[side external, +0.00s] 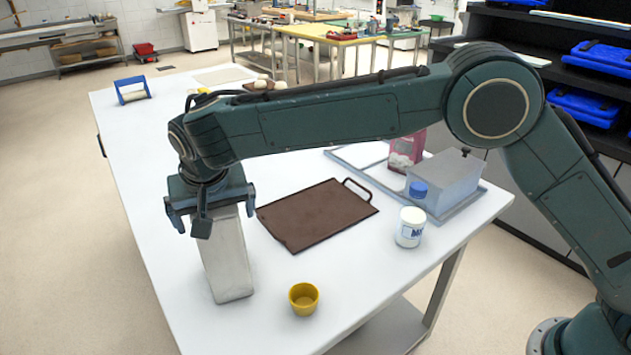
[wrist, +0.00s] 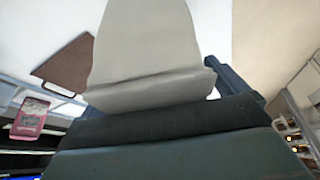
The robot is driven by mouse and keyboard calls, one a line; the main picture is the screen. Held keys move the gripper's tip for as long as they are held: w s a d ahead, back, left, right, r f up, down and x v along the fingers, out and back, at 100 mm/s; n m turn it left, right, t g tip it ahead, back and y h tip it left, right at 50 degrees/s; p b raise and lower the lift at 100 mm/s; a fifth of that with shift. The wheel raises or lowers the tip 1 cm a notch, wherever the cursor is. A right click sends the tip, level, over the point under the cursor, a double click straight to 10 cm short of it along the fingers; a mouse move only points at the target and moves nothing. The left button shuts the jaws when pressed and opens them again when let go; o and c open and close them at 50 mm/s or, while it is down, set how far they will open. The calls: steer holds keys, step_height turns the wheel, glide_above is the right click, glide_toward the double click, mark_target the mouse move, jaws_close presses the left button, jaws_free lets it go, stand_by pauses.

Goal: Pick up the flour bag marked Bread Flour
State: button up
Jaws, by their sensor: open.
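A tall pale grey bag (side external: 228,265) stands upright on the white table near its left front edge. My gripper (side external: 207,207) points down over the bag's top, with its open jaws at either side of it; I cannot tell whether they touch it. In the wrist view the pale bag (wrist: 150,45) fills the middle, close to the gripper. No lettering shows on its visible faces. A pink bag (side external: 405,150) stands at the back right, partly behind my arm, and shows in the wrist view (wrist: 31,118). Its label is too small to read, so I cannot tell which bag is Bread Flour.
A brown tray (side external: 318,213) lies mid-table. A yellow cup (side external: 303,299) stands right of the pale bag.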

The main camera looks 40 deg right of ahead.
stand_by(0.4)
steer(key=c, duration=2.1)
steer(key=shift+w+r, duration=0.1)
steer(key=shift+r, duration=0.15)
steer(key=shift+c, duration=0.2)
steer(key=shift+r, duration=0.15)
steer(key=shift+r, duration=4.85)
